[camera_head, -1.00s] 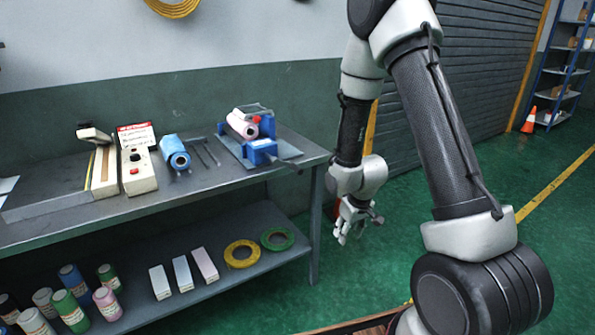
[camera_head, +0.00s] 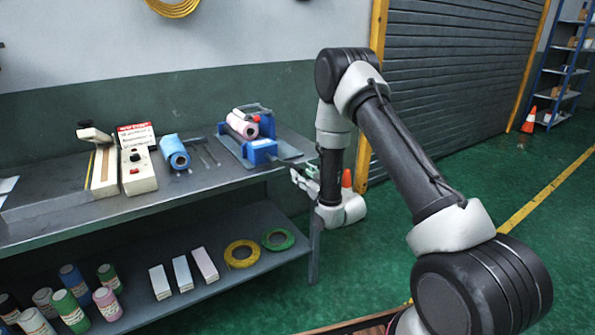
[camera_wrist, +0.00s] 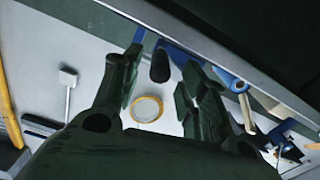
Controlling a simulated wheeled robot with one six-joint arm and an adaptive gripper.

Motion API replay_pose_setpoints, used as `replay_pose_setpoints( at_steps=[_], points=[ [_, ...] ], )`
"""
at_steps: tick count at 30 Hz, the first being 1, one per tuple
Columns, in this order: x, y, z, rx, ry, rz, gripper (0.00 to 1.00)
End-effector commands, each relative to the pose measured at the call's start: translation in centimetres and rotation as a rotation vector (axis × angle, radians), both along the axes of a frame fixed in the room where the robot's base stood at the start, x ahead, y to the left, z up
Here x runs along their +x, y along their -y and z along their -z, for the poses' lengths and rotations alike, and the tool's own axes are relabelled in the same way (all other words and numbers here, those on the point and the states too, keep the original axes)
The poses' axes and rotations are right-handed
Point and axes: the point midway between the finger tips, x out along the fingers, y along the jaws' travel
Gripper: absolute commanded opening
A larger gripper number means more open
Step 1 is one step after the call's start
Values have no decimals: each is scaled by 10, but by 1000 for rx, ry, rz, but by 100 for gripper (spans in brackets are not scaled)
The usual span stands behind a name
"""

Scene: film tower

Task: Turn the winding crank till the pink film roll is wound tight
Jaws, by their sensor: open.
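The pink film roll (camera_head: 240,126) lies in a blue winder (camera_head: 262,150) with a red knob, near the right end of the workbench. My gripper (camera_head: 300,178) is beside the bench's right end, to the right of and lower than the winder, its fingers toward it. In the wrist view my gripper (camera_wrist: 160,72) is open, its two fingers spread. A dark rounded grip, which looks like the crank's handle (camera_wrist: 160,66), shows between the fingertips. I cannot tell whether they touch it. The crank is not clear in the head view.

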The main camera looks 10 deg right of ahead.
Motion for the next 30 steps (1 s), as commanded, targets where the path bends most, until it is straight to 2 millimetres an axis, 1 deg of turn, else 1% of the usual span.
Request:
replay_pose_setpoints(
  at_steps=[1, 3, 7, 10, 17, 18, 20, 24, 25, 30],
  points=[
    [8, -3, 0, -1, 1, 0, 42],
    [19, -6, 0, -1, 1, 0, 42],
    [32, -10, 1, -1, -2, -1, 42],
    [37, -12, 0, -1, -2, 0, 42],
    [38, -12, 1, -1, -3, 1, 42],
    [38, -12, 1, 0, -3, 1, 39],
    [38, -12, 1, -1, -3, 1, 28],
    [38, -12, 1, -1, -3, 1, 2],
    [38, -12, 0, -1, -3, 1, 0],
    [38, -12, 0, 0, -2, 0, 0]
  ],
)
